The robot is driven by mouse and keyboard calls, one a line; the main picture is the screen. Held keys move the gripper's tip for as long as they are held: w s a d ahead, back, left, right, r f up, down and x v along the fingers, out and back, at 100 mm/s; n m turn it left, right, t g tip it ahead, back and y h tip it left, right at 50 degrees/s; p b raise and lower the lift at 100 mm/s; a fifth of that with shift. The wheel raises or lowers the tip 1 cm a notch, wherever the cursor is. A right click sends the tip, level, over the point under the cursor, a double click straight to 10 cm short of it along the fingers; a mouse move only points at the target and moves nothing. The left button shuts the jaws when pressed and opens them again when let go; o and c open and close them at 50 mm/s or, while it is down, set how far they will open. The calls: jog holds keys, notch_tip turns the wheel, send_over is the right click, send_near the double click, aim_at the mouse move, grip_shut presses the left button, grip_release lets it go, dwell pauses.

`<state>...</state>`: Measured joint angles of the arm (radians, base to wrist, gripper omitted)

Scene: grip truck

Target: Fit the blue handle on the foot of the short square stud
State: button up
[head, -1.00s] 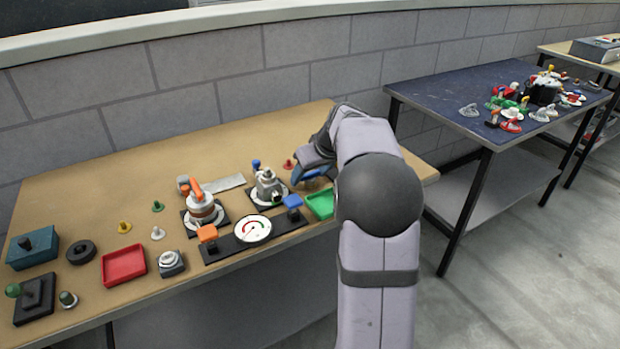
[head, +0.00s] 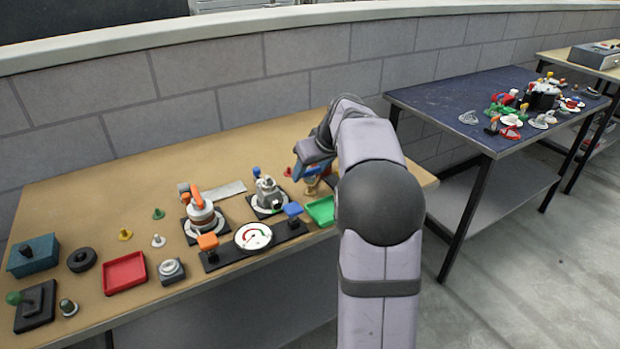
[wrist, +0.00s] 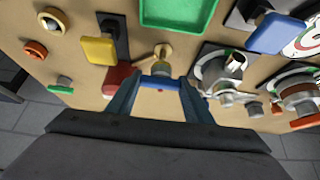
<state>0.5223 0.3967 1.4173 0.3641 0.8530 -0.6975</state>
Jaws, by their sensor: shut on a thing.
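My gripper (wrist: 160,88) is shut on the blue handle (wrist: 160,82), which shows as a short blue bar between the fingertips in the wrist view. A tan, brass-like fitting (wrist: 162,53) with a round top is just beyond the fingertips; it also shows under my gripper in the head view (head: 312,186). I cannot tell whether the handle touches it. A grey valve-like body (wrist: 215,68) on a dark plate stands to the right in the wrist view. I cannot make out the short square stud for certain; my fingers hide part of the area.
Close by are a red piece (wrist: 118,74), a yellow paddle (wrist: 98,50) and a green tray (wrist: 178,12). A blue paddle (head: 292,209) and a round gauge (head: 253,236) stand near the front edge. The back left of the bench is clear.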

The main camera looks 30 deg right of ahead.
aim_at(309, 169)
notch_tip(309, 169, up, 6)
jog(key=shift+r+p, duration=0.25)
jog(key=shift+p, duration=0.3)
jog(key=shift+a+r, duration=0.1)
jog(key=shift+r, duration=0.1)
jog(key=w+a+r+n+y+p, duration=0.1)
jog(key=w+a+r+n+p, duration=0.1)
jog(key=a+r+p, duration=0.8)
jog(key=s+a+f+p, duration=0.1)
jog(key=s+a+p, duration=0.15)
jog(key=p, duration=0.35)
jog(key=shift+w+d+f+m+h, duration=0.15)
jog(key=shift+w+d+f+m, duration=0.2)
jog(key=shift+f, duration=0.5)
jog(key=shift+w+d+f+m+h, duration=0.2)
jog(key=shift+w+f+m, duration=0.15)
jog(key=shift+f, duration=0.5)
jog(key=shift+w+d+f+m+h, duration=0.15)
jog(key=shift+w+d+f+m, duration=0.2)
jog(key=shift+f, duration=0.5)
